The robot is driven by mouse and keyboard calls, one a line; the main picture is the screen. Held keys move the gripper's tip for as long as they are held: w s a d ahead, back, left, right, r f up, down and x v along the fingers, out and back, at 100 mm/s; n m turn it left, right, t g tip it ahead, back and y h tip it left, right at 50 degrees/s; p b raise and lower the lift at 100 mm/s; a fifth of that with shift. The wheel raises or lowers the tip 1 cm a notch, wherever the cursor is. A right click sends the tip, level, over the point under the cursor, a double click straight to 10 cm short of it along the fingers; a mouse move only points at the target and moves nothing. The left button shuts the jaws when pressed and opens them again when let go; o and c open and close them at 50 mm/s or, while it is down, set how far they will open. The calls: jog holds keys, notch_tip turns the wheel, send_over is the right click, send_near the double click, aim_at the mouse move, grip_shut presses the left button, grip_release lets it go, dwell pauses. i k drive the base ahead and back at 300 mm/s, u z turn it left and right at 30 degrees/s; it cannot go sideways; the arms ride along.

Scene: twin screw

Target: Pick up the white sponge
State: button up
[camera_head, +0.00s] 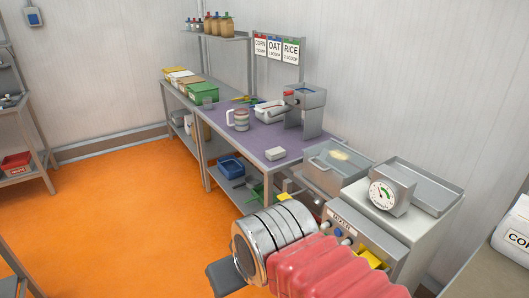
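A small white block, which looks like the white sponge (276,154), lies on the front right part of the purple-topped table (224,129). Its top is clear, and nothing touches it. A red ribbed sleeve and a banded silver cylinder, which look like part of my arm, fill the lower middle foreground, well in front of the sponge. A dark grey block sticks out at the cylinder's lower left. I cannot make out any gripper fingers.
A striped mug (241,120), a white tray (268,110) and a grey hopper machine (304,107) stand behind the sponge. A metal box (335,167) and a machine with a dial (390,194) stand to its right. The orange floor (110,210) at left is open.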

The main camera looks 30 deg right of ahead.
aim_at(277, 153)
jog(key=u, duration=0.2)
jog(key=i, duration=2.15)
jog(key=z, duration=0.3)
jog(key=i, duration=0.7)
jog(key=z, duration=0.8)
jog(key=i, duration=0.55)
jog(key=z, duration=0.7)
jog(key=i, duration=0.55)
jog(key=z, duration=0.3)
